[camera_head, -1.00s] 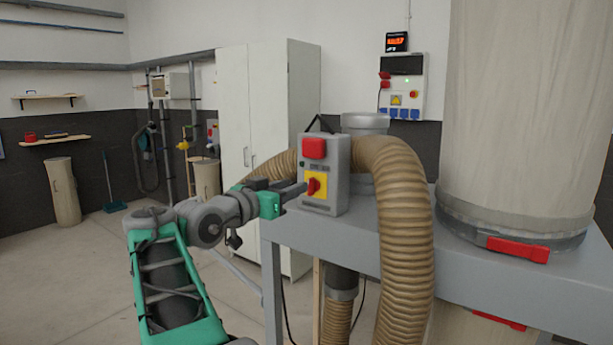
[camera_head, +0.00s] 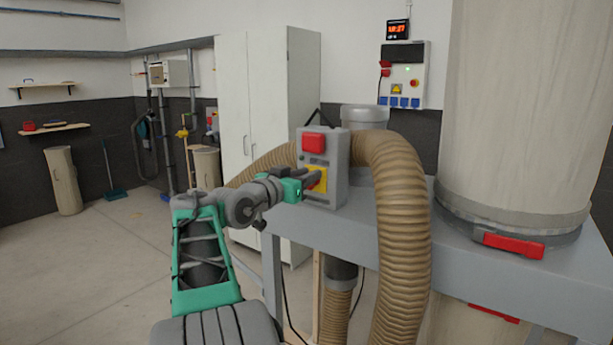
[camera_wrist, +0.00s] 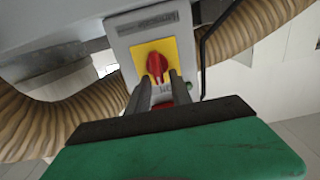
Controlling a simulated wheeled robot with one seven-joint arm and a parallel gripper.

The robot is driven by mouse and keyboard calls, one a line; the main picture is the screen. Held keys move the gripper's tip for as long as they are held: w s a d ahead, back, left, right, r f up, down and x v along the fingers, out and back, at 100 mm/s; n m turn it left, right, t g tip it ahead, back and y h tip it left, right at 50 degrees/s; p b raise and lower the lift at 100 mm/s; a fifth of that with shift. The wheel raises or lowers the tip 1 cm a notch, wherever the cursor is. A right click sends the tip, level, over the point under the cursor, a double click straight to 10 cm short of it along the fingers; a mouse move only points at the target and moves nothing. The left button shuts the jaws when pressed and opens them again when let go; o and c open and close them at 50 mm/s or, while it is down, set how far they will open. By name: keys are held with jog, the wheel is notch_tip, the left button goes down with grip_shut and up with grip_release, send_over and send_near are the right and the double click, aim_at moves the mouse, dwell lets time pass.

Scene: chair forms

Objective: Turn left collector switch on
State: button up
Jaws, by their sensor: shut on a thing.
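The collector switch box (camera_head: 336,186) is grey and stands on the collector's grey frame, with a red cover (camera_head: 313,143) on top and a yellow plate (camera_head: 322,172) below. In the wrist view the red rotary knob (camera_wrist: 157,66) sits on the yellow plate (camera_wrist: 142,50). My gripper (camera_head: 312,178) is at the yellow plate from the left. In the wrist view its two dark fingers (camera_wrist: 161,88) reach up to the knob and are shut on its near end. In the head view the fingers hide most of the knob.
A ribbed tan hose (camera_head: 400,220) arches close to the right of the box. The grey frame top (camera_head: 455,245) carries a large filter bag (camera_head: 515,110) at the right. White cabinets (camera_head: 268,100) stand behind. Open floor (camera_head: 100,250) lies to the left.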

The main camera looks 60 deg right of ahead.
grip_shut()
jog(key=shift+f+b, duration=0.15)
jog(key=shift+b, duration=0.4)
jog(key=shift+s+a+f+m+b, duration=0.1)
jog(key=shift+s+f+m+b, duration=0.2)
jog(key=shift+m+b, duration=2.8)
jog(key=shift+s+f+m+b, duration=0.35)
jog(key=shift+m+b, duration=2.55)
jog(key=shift+b, duration=0.45)
jog(key=shift+s+a+f+m+b, duration=0.1)
jog(key=shift+s+f+m+b, duration=0.2)
jog(key=shift+m+b, duration=2.8)
jog(key=o, duration=0.6)
grip_release()
jog(key=shift+c, duration=0.2)
